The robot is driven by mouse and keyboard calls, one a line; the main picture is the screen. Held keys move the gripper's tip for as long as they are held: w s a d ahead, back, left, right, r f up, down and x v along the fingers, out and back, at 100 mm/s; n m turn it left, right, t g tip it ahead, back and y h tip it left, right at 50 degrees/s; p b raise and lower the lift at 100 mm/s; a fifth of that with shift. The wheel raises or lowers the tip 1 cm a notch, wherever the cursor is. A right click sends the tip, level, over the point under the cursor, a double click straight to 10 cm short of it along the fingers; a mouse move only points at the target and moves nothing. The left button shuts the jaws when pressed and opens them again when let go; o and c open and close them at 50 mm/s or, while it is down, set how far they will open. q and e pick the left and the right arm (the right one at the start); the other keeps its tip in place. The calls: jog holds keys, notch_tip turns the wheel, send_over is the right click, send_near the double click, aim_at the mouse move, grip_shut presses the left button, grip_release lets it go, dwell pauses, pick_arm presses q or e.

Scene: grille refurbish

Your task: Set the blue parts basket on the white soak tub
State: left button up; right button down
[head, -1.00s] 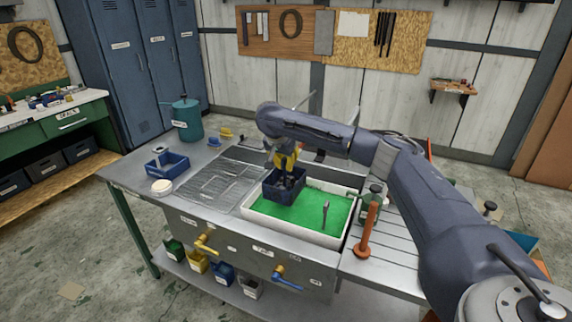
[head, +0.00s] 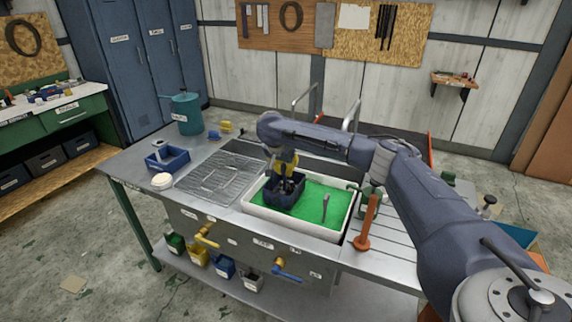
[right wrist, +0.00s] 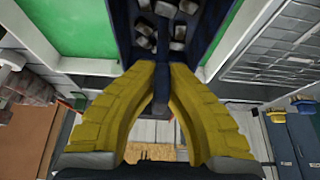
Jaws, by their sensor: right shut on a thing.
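The dark blue parts basket (head: 285,190), holding several grey pieces, is at the left end of the white soak tub (head: 287,227). The tub has a bright green surface inside. The basket's lower part looks to be down within the tub's rim; I cannot tell whether it touches the bottom. My right gripper (head: 287,165) has yellow fingers and is shut on the basket's upper part. In the right wrist view, the fingertips (right wrist: 161,66) meet at the basket (right wrist: 190,62), with green on both sides. My left gripper is not in view.
A wire drain rack (head: 215,178) lies left of the tub. A blue caddy (head: 167,160) and a teal can (head: 187,113) stand farther left. A green bottle (head: 366,203) and an orange upright handle (head: 367,225) stand close to the tub's right side. A thin tool (head: 325,207) stands in the tub.

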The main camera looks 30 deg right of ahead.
aim_at(286, 185)
jog(key=shift+f, duration=3.75)
